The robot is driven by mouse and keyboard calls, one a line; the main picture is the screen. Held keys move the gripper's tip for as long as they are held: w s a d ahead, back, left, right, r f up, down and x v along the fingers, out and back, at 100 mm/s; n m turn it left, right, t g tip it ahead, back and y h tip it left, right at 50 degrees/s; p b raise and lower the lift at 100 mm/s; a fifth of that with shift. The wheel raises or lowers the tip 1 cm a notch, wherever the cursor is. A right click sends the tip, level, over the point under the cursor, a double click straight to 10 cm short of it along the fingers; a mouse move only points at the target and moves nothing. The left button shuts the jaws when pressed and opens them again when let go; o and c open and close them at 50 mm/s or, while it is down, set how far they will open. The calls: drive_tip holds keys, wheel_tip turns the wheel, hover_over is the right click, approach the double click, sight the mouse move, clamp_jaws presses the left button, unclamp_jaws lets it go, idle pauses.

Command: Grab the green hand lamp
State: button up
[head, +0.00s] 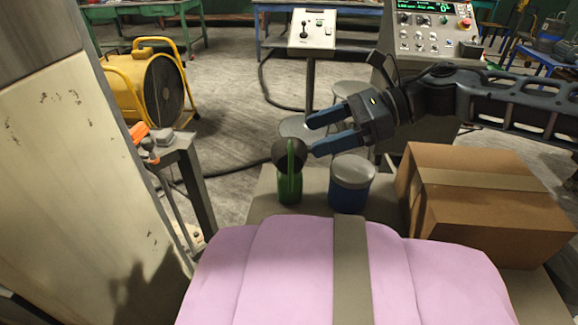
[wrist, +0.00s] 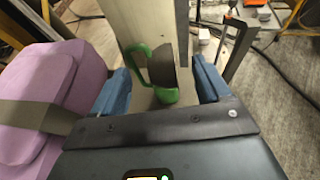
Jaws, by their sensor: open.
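The green hand lamp (head: 289,185) stands upright on a grey-brown surface (head: 318,188) behind the pink bundle, with a dark round head and a green handle. My gripper (head: 313,137) reaches in from the right, its two blue fingers apart and pointing left at the lamp's head. The fingertips are just right of the head. In the wrist view the lamp (wrist: 166,96) appears between the fingers of my gripper (wrist: 160,68), with its green handle nearer the left finger. I cannot tell whether either finger touches it.
A blue tub with a grey lid (head: 350,185) stands close right of the lamp, below my gripper. A cardboard box (head: 480,205) is farther right. The pink strapped bundle (head: 290,265) fills the front; it also shows in the wrist view (wrist: 45,80). A pale column (head: 70,150) stands left.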

sight(294, 143)
drive_tip(key=p+x, duration=0.1)
drive_tip(key=x, duration=0.2)
drive_tip(key=shift+s+a+p, duration=0.2)
drive_tip(key=shift+a+p, duration=0.15)
drive_tip(key=shift+a+f, duration=0.25)
clamp_jaws()
